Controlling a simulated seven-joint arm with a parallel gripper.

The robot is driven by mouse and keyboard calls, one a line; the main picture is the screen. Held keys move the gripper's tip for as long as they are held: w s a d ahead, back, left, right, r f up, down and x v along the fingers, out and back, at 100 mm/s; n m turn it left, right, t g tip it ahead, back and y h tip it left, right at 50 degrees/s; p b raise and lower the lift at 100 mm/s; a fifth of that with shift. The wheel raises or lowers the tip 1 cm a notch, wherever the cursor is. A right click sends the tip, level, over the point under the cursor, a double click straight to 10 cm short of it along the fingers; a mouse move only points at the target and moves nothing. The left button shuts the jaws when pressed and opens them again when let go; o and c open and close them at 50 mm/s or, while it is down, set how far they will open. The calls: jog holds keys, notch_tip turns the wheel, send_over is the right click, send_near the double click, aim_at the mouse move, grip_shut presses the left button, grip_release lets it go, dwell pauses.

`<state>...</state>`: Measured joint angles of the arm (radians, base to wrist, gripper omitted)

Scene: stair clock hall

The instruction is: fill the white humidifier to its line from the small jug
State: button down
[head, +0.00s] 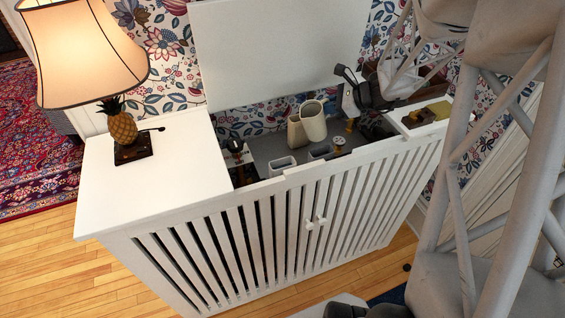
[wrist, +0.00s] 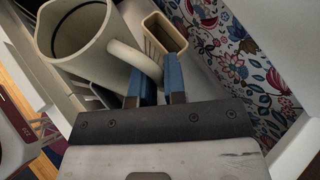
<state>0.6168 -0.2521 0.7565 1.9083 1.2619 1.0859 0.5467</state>
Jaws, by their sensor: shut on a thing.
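The cream jug (wrist: 85,45) has a round mouth and a loop handle, and it also shows in the head view (head: 314,123). My gripper (wrist: 157,85) has its blue fingers shut on the jug's handle; the dark gripper body is right of the jug in the head view (head: 349,98). The jug leans a little and seems held above the grey shelf. A white open-topped rectangular vessel (head: 283,169), seemingly the humidifier, is below and left of the jug, apart from it. Its fill line and any water in the jug cannot be made out.
The white slatted cabinet (head: 270,235) has a high front edge around this well. A pineapple lamp (head: 123,128) stands on its left top; a brass-coloured object (head: 418,117) lies right.

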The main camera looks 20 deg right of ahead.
jog(key=shift+w+d+f+m+y, duration=0.25)
jog(key=shift+d+f+m+y, duration=0.15)
jog(key=shift+d+f+y, duration=0.3)
jog(key=shift+w+d+f+m+y, duration=0.15)
jog(key=shift+d+f+m+y, duration=0.15)
jog(key=shift+m+y, duration=0.25)
dwell(0.3)
notch_tip(320, 180, up, 6)
dwell(0.7)
jog(key=shift+w+d, duration=0.1)
dwell(0.4)
